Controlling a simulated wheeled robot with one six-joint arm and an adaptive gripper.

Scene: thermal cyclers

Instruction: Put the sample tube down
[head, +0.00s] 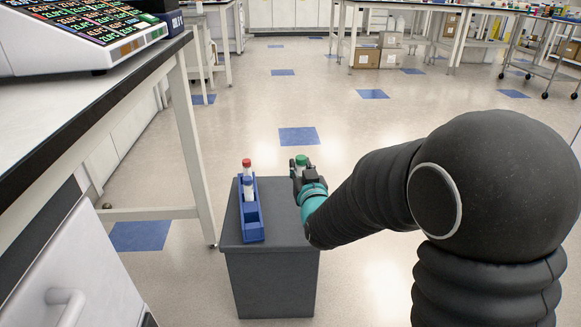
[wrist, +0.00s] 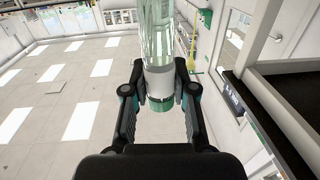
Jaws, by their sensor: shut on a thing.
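My gripper (head: 304,174) is shut on a sample tube with a green cap (head: 300,159). In the wrist view my gripper (wrist: 161,88) has its two fingers on either side of the tube's white band (wrist: 159,82). There the clear body of the tube (wrist: 158,35) runs to the top edge and the green cap is at the lower end. In the head view my gripper hides most of the tube. It is just right of a blue rack (head: 250,230) and apart from it. The rack holds a red-capped tube (head: 247,164) and a white-topped tube (head: 249,184).
The rack stands on a dark grey stand (head: 282,229), with bare top to its right. A bench (head: 75,95) with a device (head: 85,30) is at left, its leg close to the stand. Open floor lies behind; carts and boxes are far off.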

